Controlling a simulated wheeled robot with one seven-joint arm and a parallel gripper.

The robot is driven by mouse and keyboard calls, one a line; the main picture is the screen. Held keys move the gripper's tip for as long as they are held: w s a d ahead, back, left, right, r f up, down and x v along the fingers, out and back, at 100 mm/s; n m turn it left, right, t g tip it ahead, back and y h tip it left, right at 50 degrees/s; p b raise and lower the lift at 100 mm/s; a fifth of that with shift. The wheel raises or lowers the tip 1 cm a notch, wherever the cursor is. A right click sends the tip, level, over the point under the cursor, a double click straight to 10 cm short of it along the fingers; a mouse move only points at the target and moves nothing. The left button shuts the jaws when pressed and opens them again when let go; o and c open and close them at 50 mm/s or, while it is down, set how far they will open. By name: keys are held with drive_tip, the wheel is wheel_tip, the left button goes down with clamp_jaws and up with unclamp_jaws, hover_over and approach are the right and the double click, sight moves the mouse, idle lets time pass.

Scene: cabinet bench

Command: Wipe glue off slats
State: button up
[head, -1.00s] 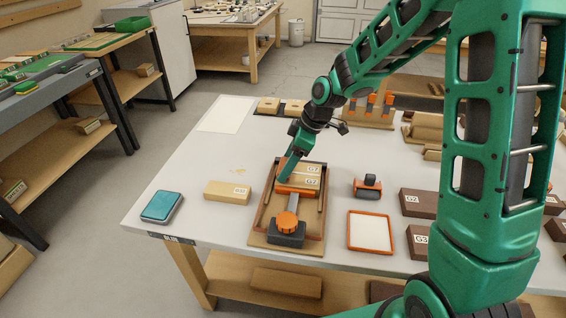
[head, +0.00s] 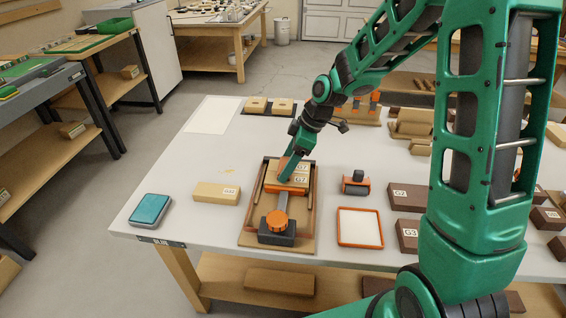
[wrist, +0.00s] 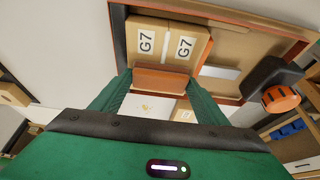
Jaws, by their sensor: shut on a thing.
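Two pale wooden slats marked G7 (head: 302,167) lie side by side in a wooden clamping fixture (head: 244,240) with an orange jaw and an orange round knob (head: 277,220). They also show in the wrist view (wrist: 183,48). My gripper (head: 287,174) is over the left part of the slats. It is shut on a brownish-orange block (wrist: 160,79), which lies at or against the slats' edge; I cannot tell whether it touches. No glue can be made out on the slats. A turquoise pad (head: 151,208) in a grey case lies at the table's front left.
A pale block marked G32 (head: 217,193) lies left of the fixture. An orange-rimmed white tray (head: 359,227) and an orange-and-black tool (head: 356,182) stand to its right. Dark G2 (head: 402,197) and G3 blocks lie farther right. The table's back left holds a white sheet (head: 212,114).

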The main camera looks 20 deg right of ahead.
drive_tip(key=shift+s+d, duration=0.4)
drive_tip(key=shift+d, duration=0.55)
drive_tip(key=shift+s+d, duration=0.4)
drive_tip(key=shift+d, duration=0.6)
drive_tip(key=shift+s+d, duration=0.4)
drive_tip(key=shift+d, duration=0.55)
drive_tip(key=shift+a, duration=0.15)
drive_tip(key=shift+w+a, duration=0.25)
drive_tip(key=shift+a, duration=0.2)
drive_tip(key=shift+w+a, duration=0.2)
drive_tip(key=shift+a, duration=0.25)
drive_tip(key=shift+a, duration=0.1)
drive_tip(key=shift+w+a, duration=0.35)
drive_tip(key=shift+a, duration=0.55)
drive_tip(key=shift+a, duration=0.1)
drive_tip(key=shift+w+a, duration=0.45)
drive_tip(key=shift+a, duration=0.4)
